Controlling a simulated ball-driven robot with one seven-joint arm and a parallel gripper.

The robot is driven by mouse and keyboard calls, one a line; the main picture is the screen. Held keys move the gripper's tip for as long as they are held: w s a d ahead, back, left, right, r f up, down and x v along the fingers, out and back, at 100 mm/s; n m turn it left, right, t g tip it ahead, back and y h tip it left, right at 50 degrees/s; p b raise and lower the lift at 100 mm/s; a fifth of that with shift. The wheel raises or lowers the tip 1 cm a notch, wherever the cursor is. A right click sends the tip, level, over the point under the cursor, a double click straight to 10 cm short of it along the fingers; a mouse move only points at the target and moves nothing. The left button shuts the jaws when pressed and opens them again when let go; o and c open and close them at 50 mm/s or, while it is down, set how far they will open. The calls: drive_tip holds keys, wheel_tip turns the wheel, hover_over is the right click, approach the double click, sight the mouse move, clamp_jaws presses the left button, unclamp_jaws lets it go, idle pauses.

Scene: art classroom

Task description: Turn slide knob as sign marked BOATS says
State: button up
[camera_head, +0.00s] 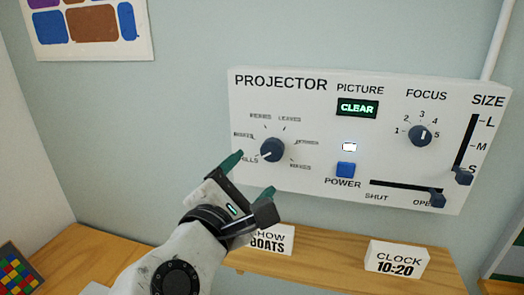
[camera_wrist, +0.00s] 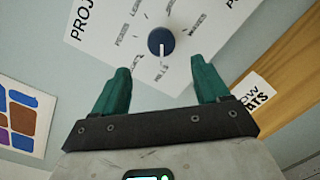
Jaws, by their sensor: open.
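The slide knob (camera_head: 271,149) is a dark blue dial on the left of the white projector panel, with small labels around it. Its white pointer aims lower left, at a label that looks like HILLS. Most other labels are too blurred to read surely. In the wrist view the knob (camera_wrist: 161,42) lies ahead, between and beyond my fingertips. My gripper (camera_head: 250,178) is open and empty, just below and left of the knob, apart from it. The sign (camera_head: 268,240) reading SHOW BOATS stands on the wooden ledge, partly hidden by my gripper.
The panel (camera_head: 310,92) also has a focus knob (camera_head: 420,135), a blue power button (camera_head: 346,169), a shut/open slider (camera_head: 437,199) and a size slider (camera_head: 463,176). The picture display (camera_head: 357,108) reads CLEAR.

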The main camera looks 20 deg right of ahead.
sight(272, 153)
drive_tip(key=p+x, duration=0.1)
drive_tip(key=x, duration=0.8)
drive_tip(key=shift+w+d+p, duration=0.1)
drive_tip(key=shift+d+p, duration=0.05)
drive_tip(key=shift+p, duration=0.25)
drive_tip(key=shift+c, duration=0.4)
drive_tip(key=c, duration=1)
drive_tip(key=shift+o, duration=0.2)
drive_tip(key=shift+m, duration=0.4)
drive_tip(key=m+b, duration=0.1)
drive_tip(key=m, duration=0.3)
drive_tip(key=shift+f+y, duration=0.1)
drive_tip(key=shift+y, duration=0.2)
drive_tip(key=m+b, duration=0.1)
drive_tip(key=m, duration=0.3)
drive_tip(key=shift+d, duration=0.1)
drive_tip(key=shift+m, duration=0.4)
